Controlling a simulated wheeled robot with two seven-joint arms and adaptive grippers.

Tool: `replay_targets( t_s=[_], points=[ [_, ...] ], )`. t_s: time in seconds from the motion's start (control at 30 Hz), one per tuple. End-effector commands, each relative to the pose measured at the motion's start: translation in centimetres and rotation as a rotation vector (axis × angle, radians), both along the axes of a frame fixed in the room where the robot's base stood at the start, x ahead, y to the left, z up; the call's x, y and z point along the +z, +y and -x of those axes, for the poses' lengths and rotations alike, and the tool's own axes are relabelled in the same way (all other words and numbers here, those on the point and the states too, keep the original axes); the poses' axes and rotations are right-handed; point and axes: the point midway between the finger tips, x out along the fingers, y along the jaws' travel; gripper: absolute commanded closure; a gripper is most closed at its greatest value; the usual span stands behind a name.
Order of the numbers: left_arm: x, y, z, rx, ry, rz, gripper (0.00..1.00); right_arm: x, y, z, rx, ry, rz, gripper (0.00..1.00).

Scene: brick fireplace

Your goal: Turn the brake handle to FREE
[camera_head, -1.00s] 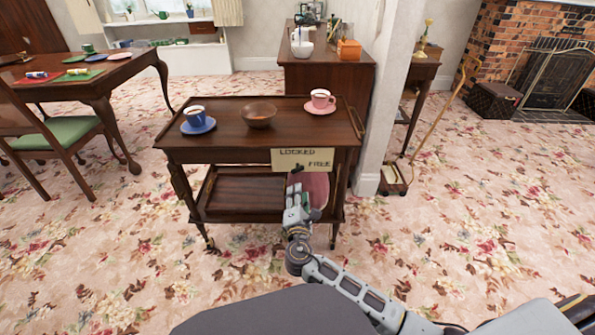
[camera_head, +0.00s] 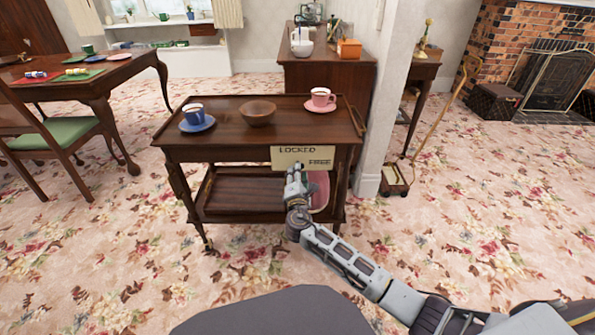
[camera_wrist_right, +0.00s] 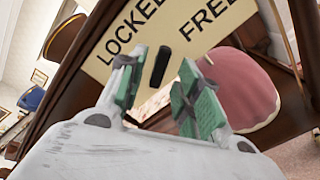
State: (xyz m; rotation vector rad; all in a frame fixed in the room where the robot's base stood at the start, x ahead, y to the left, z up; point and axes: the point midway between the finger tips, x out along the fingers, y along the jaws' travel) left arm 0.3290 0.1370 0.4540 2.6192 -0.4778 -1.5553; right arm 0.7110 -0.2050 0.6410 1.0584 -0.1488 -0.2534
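The wooden trolley (camera_head: 237,147) stands ahead, with a cream sign (camera_head: 303,158) on its front right that reads LOCKED and FREE. The sign fills the upper part of the right wrist view (camera_wrist_right: 172,37). The short black brake handle (camera_wrist_right: 160,67) sits on the sign, below and between the two words. My right gripper (camera_head: 294,178) is just in front of the sign. In the wrist view its two green-padded fingers are apart, with the handle seen between them; I cannot tell whether they touch it. My left gripper is not in view.
A blue cup (camera_head: 194,113) on a saucer, a brown bowl (camera_head: 258,113) and a pink cup (camera_head: 322,97) on a saucer stand on the trolley top. A pink rounded thing (camera_wrist_right: 238,88) is below the sign. A white pillar (camera_head: 383,110) rises close at the right.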

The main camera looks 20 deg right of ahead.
Motion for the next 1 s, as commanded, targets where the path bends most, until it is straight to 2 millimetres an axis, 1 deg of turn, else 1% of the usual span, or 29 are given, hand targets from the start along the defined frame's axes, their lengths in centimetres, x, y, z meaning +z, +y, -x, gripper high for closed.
replay_targets(
  t_s=[0.03,0.1,0.33,0.5,0.8,0.87,1.0],
  points=[
    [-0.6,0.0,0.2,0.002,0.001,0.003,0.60,0.0,-0.2,-0.6,0.000,-0.002,0.001,0.66],
    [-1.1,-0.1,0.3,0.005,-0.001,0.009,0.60,0.0,-0.3,-1.2,0.000,-0.002,0.001,0.66],
    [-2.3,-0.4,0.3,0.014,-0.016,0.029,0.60,0.0,-0.8,-2.9,0.000,-0.002,-0.001,0.66],
    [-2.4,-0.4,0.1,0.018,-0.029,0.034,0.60,0.0,-1.0,-3.4,0.000,0.000,0.000,0.66],
    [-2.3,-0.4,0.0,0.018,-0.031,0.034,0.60,0.1,-1.0,-3.4,0.000,-0.001,-0.001,0.66],
    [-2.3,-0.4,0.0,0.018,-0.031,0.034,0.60,0.1,-1.0,-3.4,0.000,0.000,-0.001,0.72],
    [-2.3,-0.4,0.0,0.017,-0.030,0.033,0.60,0.0,-1.0,-3.4,0.000,0.000,-0.001,0.91]
  ],
)
